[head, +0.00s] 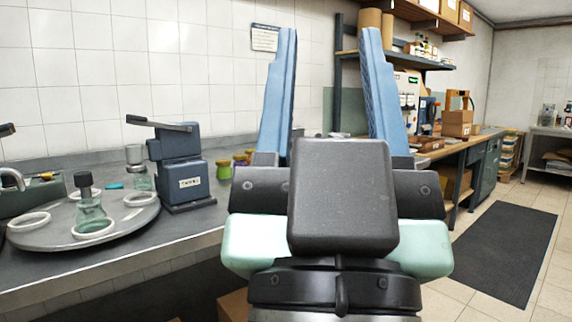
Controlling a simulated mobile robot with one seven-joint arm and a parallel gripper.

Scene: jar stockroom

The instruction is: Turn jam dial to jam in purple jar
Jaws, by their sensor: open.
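My gripper (330,35) is large in the middle of the head view, its two blue fingers pointing up and spread wide apart with nothing between them. A few small jars (223,169) stand on the counter just left of my gripper, one green and others with yellowish or reddish tones. They are too small for me to tell which is purple.
A round grey turntable (40,240) with pale rings and glass vessels (92,215) sits at the left. A dark blue press-like device (182,175) stands beside it. A wooden-topped bench (455,150) with boxes is at the right. A dark floor mat (505,250) lies on open floor.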

